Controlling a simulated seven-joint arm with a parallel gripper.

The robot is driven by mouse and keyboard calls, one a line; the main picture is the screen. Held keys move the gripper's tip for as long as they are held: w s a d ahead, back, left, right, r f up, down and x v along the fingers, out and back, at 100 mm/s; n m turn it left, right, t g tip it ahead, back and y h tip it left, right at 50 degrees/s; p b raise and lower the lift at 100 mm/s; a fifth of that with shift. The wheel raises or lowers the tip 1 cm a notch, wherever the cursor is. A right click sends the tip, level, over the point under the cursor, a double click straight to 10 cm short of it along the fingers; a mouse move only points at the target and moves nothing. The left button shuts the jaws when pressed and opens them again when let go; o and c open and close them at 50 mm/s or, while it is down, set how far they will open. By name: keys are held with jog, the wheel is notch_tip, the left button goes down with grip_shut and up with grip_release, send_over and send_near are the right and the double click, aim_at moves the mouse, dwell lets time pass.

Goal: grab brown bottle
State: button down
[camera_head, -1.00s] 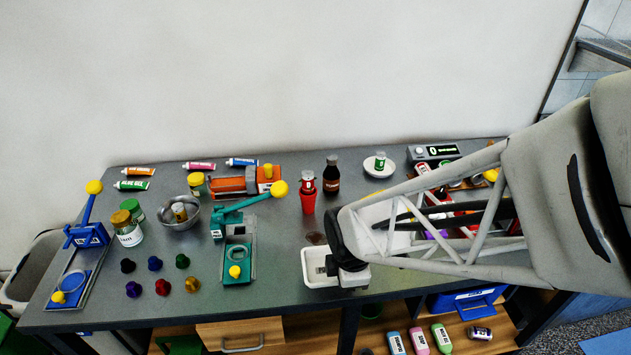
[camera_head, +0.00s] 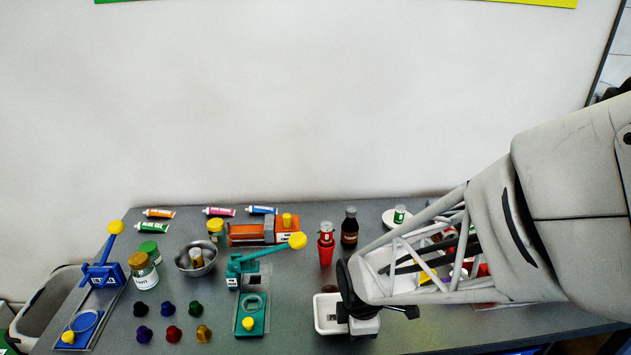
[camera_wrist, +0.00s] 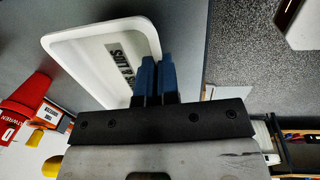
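A white plate with a green-labelled item (camera_head: 399,215) stands right of the bottle. A green lever device (camera_head: 252,313), an orange device (camera_head: 248,233) and a metal bowl (camera_head: 196,260) are to the left. My arm hides much of the right side.

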jog(key=shift+f, duration=0.95)
jog(key=shift+f, duration=0.15)
jog(key=c, duration=1.4)
grip_release()
jog(key=shift+o, duration=0.2)
notch_tip(320, 180, up, 12)
jog(key=s, duration=0.1)
jog(key=shift+s, duration=0.25)
